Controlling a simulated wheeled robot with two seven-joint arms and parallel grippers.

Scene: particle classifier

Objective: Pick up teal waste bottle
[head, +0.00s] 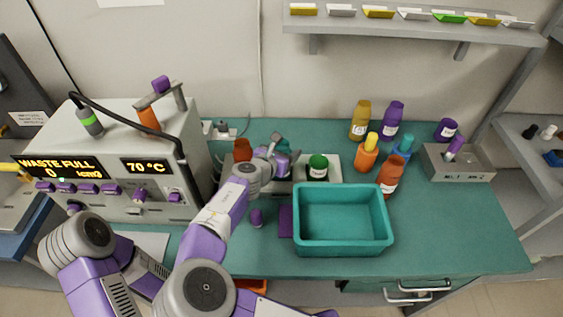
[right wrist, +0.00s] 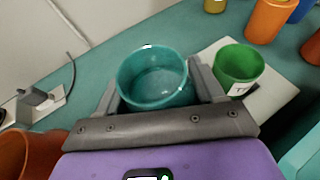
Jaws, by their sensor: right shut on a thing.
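The teal waste bottle (head: 283,148) is at the middle of the bench, largely hidden by my gripper in the head view. In the right wrist view the teal waste bottle (right wrist: 152,78) is an open-topped round vessel, seen from above. My right gripper (head: 277,155) is shut on it. The fingers of my right gripper (right wrist: 160,88) lie on its two sides. My left arm shows at the lower left of the head view, but its gripper is not visible.
A green bottle (head: 318,167) stands close to the right and a brown-orange bottle (head: 242,150) to the left. A teal bin (head: 342,248) sits in front. Several coloured bottles stand behind it. A machine (head: 125,200) reads WASTE FULL at the left.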

